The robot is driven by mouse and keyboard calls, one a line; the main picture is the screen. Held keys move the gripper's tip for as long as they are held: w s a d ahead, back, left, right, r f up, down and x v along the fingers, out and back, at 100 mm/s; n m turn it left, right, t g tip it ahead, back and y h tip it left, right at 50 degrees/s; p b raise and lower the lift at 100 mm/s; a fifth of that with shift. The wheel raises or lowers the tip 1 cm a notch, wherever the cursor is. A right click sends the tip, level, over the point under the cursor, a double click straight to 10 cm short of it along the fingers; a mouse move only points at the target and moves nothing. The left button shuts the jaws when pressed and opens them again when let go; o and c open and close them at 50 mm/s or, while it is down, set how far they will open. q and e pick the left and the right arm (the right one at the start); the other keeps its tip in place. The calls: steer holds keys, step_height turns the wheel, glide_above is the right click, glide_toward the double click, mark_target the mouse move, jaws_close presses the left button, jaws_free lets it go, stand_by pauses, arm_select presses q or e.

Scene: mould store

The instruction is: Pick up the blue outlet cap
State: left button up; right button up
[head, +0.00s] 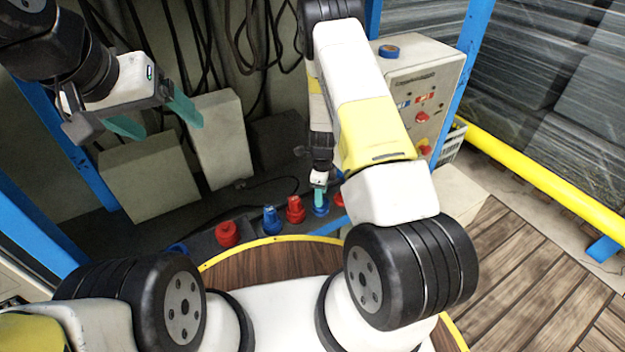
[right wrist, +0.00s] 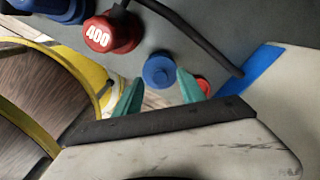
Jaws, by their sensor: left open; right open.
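The blue outlet cap (right wrist: 159,70) shows round side up in the right wrist view, in front of and between the fingertips of my right gripper (right wrist: 159,88). In the head view the blue cap (head: 321,209) is partly hidden below my right gripper (head: 320,192). The right gripper is open; I cannot tell whether its fingers touch the cap. My left gripper (head: 155,117) is open and empty, in the air at the upper left, far from the cap.
A red plug marked 400 (right wrist: 112,32) and a dark cable (right wrist: 190,40) lie close to the cap. A small red part (right wrist: 203,86) is just right of it. A blue plug (head: 272,220) and red plug (head: 227,233) stand further left. A control box (head: 420,95) stands right.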

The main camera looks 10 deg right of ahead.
steer(key=shift+f, duration=0.75)
jaws_close()
steer(key=shift+r, duration=0.1)
